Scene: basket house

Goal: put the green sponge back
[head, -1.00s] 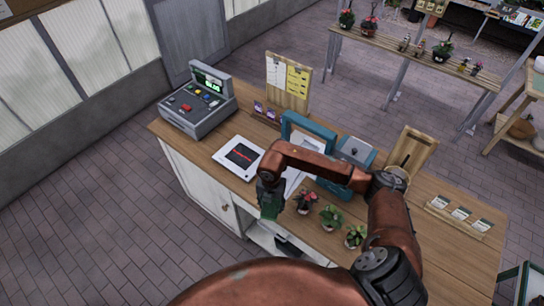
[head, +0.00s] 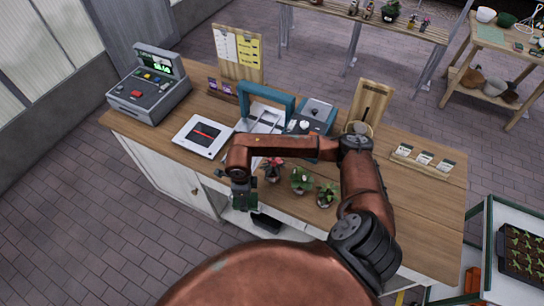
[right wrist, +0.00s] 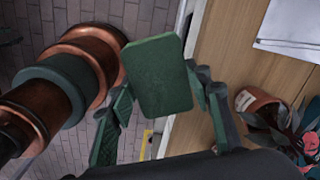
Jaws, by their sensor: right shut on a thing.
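The green sponge (right wrist: 160,75) is a flat, dark green block held between the fingers of my right gripper (right wrist: 160,110) in the right wrist view. In the head view my right gripper (head: 243,198) hangs beside the counter's front edge, left of the potted plants. The sponge is hard to tell from the dark green fingers there. The wooden counter (head: 400,195) lies behind and to the right of the gripper; it also shows in the right wrist view (right wrist: 225,50). My left gripper is not in view.
A small plant with red leaves (head: 272,168) and two other pots stand near the counter's front edge. A seedling tray (head: 522,250) stands at lower right.

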